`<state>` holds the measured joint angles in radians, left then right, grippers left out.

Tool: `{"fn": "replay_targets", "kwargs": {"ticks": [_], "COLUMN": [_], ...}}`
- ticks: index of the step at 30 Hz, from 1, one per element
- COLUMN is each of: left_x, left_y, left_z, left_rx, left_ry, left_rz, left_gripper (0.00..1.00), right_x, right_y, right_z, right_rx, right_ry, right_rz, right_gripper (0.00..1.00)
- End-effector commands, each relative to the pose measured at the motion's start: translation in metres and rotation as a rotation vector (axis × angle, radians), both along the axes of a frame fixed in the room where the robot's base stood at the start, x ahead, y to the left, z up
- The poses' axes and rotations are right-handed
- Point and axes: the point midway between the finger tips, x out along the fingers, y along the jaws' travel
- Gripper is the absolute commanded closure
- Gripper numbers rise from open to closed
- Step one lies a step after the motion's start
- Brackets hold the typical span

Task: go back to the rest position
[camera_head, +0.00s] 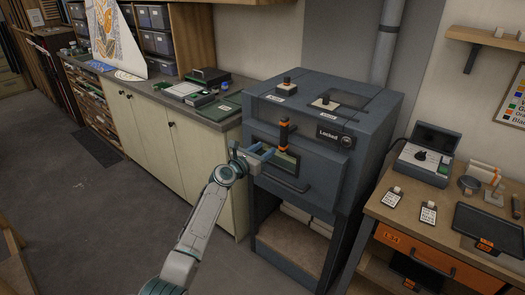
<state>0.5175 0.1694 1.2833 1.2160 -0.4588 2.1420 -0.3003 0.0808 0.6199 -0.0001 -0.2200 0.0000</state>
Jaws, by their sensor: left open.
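My left gripper (262,152) is open in front of the dark grey kiln-like cabinet (320,170). Its fingers are close to an upright dark handle with orange bands (283,134) on the cabinet's front. I cannot tell whether they touch it. A label on the front reads "Locked" (328,133). My left arm reaches up from the bottom of the view. My right gripper is not in view.
A cream counter (130,120) with boxes and green mats runs along the left wall. A wooden workbench (385,210) with an open case (426,155), labelled tags and a dark tray (490,230) stands at the right. The floor (70,200) at the left is clear.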

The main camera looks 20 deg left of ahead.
Motion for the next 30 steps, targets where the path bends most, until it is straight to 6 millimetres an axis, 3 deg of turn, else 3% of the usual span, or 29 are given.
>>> {"fn": "replay_targets", "kwargs": {"ticks": [14,17,20,26,30], "left_x": [-0.002,-0.004,-0.011,-0.052,-0.098], "left_y": [0.001,0.002,0.004,0.015,0.022], "left_z": [0.0,-0.014,-0.055,-0.193,-0.292], "left_rx": [0.001,0.031,0.131,0.52,0.818], "left_ry": [0.001,0.01,0.039,0.134,0.201], "left_rz": [0.0,0.006,0.017,0.011,-0.053], "left_gripper": [0.56,0.56,0.56,0.56,0.56], "right_x": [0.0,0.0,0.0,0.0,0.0], "right_y": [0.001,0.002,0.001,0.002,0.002], "right_z": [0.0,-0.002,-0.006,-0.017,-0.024], "right_rx": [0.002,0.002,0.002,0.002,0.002], "right_ry": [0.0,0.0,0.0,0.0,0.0], "right_rz": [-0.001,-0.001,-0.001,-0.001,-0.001], "right_gripper": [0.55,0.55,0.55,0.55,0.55]}}
